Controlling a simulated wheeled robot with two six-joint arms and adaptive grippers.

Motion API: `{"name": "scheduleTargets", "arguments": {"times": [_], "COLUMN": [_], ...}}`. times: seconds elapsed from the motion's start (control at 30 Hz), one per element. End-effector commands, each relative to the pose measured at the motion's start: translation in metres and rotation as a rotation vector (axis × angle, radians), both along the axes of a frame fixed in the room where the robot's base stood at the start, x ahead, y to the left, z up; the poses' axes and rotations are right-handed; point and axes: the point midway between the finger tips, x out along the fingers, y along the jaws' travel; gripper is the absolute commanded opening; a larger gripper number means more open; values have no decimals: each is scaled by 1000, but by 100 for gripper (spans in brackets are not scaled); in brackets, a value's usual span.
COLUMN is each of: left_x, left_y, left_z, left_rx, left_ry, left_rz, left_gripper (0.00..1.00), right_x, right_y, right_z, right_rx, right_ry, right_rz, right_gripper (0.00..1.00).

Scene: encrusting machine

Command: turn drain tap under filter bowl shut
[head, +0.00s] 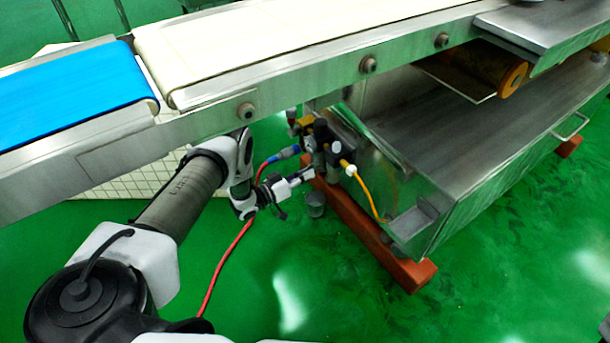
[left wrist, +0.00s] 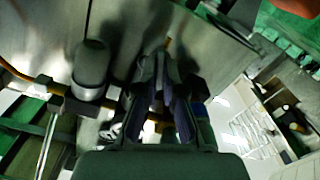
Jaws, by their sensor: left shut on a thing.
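The air filter unit (head: 322,140) hangs on the machine's side, below the conveyor frame, with dark fittings and bowls. My left gripper (head: 308,173) reaches in from the left at the lower part of this unit. In the left wrist view its dark fingers (left wrist: 160,92) are closed together below a filter bowl, which is dark and hard to make out. The fingers are shut on the drain tap, which they mostly hide, so its angle cannot be told. A grey cylindrical bowl (left wrist: 90,65) stands beside the fingers. My right gripper is out of view.
A blue hose (head: 286,152), red hose (head: 226,258) and yellow hose (head: 366,193) run near the unit. A small grey cup (head: 316,204) is below it, by the orange-red base beam (head: 362,232). The conveyor frame (head: 300,92) passes above. Green floor in front is clear.

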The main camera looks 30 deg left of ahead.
Motion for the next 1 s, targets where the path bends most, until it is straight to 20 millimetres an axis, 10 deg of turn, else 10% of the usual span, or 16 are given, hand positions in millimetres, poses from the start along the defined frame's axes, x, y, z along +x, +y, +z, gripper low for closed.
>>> {"name": "scheduleTargets", "arguments": {"times": [1.0], "left_x": [3], "left_y": [0], "left_z": [1], "left_rx": [-850], "left_ry": [345], "left_rz": [-1], "left_gripper": [0], "right_x": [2], "right_y": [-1], "right_z": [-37], "right_rx": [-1], "right_ry": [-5], "right_rz": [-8], "right_gripper": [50]}}
